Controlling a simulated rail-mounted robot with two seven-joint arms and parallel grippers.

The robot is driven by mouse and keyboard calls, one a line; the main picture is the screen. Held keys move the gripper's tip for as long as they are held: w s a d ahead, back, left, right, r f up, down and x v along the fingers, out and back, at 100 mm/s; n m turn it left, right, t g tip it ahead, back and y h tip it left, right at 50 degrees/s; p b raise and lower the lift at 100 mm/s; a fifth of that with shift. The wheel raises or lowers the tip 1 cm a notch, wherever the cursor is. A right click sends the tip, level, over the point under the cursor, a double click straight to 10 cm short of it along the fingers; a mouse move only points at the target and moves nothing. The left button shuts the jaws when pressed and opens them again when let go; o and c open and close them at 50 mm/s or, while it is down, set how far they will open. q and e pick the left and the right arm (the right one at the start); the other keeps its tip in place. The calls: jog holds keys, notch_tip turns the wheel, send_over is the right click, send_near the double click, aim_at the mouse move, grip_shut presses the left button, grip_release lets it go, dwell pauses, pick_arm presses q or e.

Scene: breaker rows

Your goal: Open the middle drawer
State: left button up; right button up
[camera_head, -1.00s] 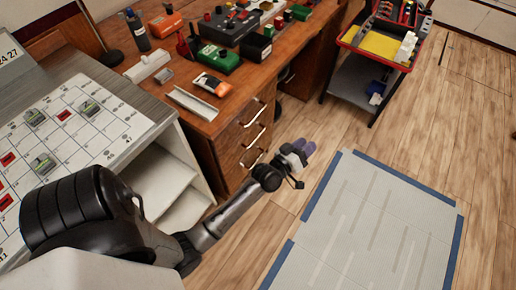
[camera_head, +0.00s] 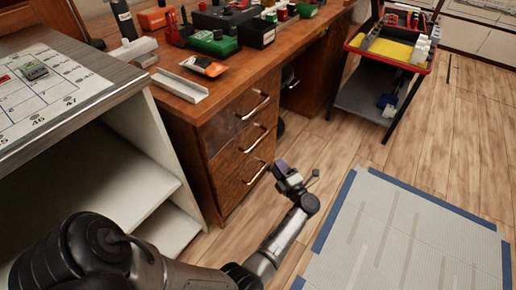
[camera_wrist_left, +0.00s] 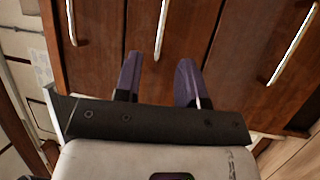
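The wooden desk's drawer stack has three closed drawers, each with a silver bar handle. The middle drawer (camera_head: 229,160) has its handle (camera_head: 257,139) between the top and bottom handles. My left gripper (camera_head: 279,169) is in front of the stack, low and to the right of the handles in the head view. In the left wrist view, its two purple fingers (camera_wrist_left: 157,78) are apart with nothing between them. The central handle (camera_wrist_left: 160,28) lies just beyond and between the fingertips there; contact cannot be made out. My right gripper is not in view.
A white open shelf unit (camera_head: 105,165) stands left of the drawers. The desktop holds an orange-and-white device (camera_head: 204,66), a grey channel (camera_head: 180,86) and several boxes. A red-trimmed cart (camera_head: 385,60) stands at the back right. A blue-edged mat (camera_head: 400,240) lies on the floor.

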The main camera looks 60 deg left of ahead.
aim_at(258, 140)
pick_arm(q)
jog(key=a+b, duration=0.1)
jog(key=a, duration=0.3)
jog(key=a+r, duration=0.1)
jog(key=a, duration=0.4)
jog(key=a+r+b, duration=0.1)
jog(key=a, duration=0.3)
jog(key=shift+s+a+b, duration=0.25)
jog(key=shift+s+b, duration=0.05)
jog(key=shift+b, duration=0.05)
grip_shut()
